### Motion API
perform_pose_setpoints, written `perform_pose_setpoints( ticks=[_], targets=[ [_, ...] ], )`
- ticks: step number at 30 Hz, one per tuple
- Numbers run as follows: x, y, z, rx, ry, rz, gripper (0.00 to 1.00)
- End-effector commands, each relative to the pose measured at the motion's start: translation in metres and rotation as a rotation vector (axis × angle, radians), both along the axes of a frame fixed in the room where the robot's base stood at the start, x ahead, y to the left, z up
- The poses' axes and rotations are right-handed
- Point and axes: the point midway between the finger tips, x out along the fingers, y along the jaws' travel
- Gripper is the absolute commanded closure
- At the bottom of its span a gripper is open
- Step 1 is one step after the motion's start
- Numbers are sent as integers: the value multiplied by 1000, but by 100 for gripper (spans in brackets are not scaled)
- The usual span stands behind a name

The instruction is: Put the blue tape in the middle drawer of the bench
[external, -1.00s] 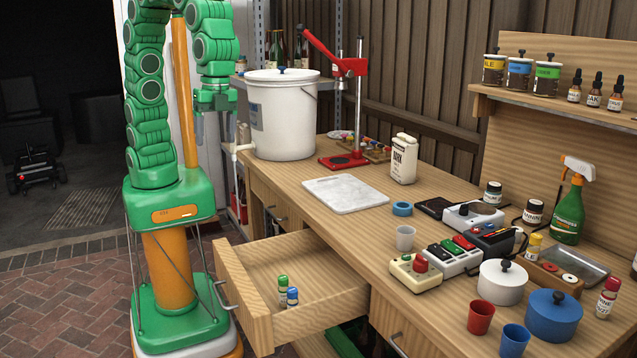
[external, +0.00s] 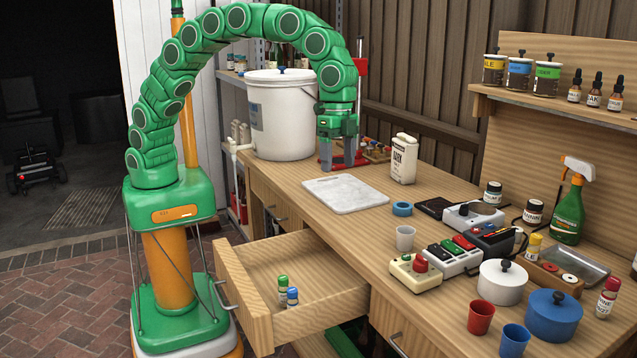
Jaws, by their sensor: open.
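The blue tape (external: 402,209) is a small blue ring lying flat on the bench top, right of the white cutting board. An open drawer (external: 330,277) of the bench (external: 440,300) is pulled out at the front. It holds two small bottles, one with a green cap (external: 282,288) and one with a blue cap (external: 292,298). My gripper (external: 338,166) points down above the back of the cutting board, left of and behind the tape. It is open and empty.
The white cutting board (external: 345,194) lies below my gripper. A white bottle (external: 404,160) stands behind the tape, and a pale cup (external: 405,238) stands in front of it. A large white bucket (external: 275,120) and a red press stand behind. Several control boxes and pots fill the right side.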

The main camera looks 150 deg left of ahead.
Motion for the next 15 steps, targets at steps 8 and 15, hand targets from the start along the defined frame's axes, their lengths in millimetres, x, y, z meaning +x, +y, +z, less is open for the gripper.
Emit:
perform_pose_setpoints(
  ticks=[8, 15],
  targets=[
    [2, 88, -35, 26, -16, 59, 28],
    [-9, 161, -66, 56, -26, 106, 28]
  ],
)
